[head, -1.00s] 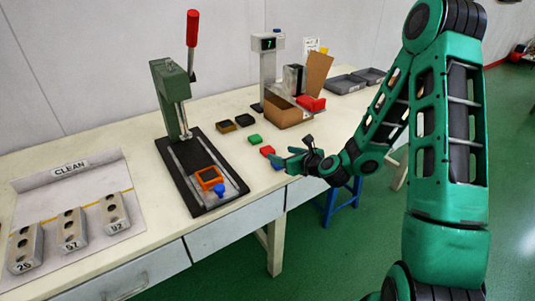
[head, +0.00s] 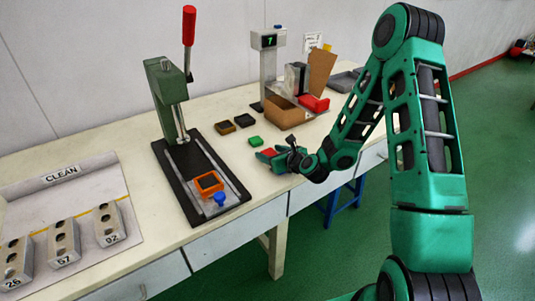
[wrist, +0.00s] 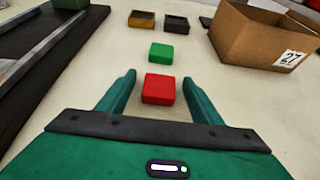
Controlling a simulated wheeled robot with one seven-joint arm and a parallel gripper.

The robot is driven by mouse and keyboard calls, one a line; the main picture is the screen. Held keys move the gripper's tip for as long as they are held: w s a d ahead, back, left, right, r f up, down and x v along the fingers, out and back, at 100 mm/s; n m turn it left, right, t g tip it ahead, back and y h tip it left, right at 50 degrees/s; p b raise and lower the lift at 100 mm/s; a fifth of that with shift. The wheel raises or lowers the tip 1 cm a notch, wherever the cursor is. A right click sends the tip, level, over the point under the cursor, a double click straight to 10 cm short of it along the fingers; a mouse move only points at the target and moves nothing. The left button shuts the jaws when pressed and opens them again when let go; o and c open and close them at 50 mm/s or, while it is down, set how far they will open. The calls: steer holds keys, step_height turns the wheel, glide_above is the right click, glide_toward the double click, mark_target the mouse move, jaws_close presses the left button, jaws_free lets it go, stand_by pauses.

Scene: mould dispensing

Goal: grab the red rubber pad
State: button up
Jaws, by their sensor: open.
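The red rubber pad (wrist: 158,89) is a small red block lying flat on the cream table. In the wrist view it sits between the tips of my open gripper (wrist: 160,93), with a gap to each finger. In the head view the red pad (head: 268,152) is partly hidden by my gripper (head: 268,158), which is at the table's front part. A green pad (wrist: 161,52) lies just beyond the red one; it also shows in the head view (head: 255,141). A blue pad is not visible now.
A cardboard box (wrist: 255,35) labelled 27 stands to the right beyond the pads. A dark press base (wrist: 45,60) lies to the left. A yellow-brown tray (wrist: 143,19) and a black tray (wrist: 177,23) sit behind. Bare table surrounds the pads.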

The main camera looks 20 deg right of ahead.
steer(key=c, duration=1.1)
steer(key=shift+c, duration=0.3)
steer(key=shift+r, duration=0.15)
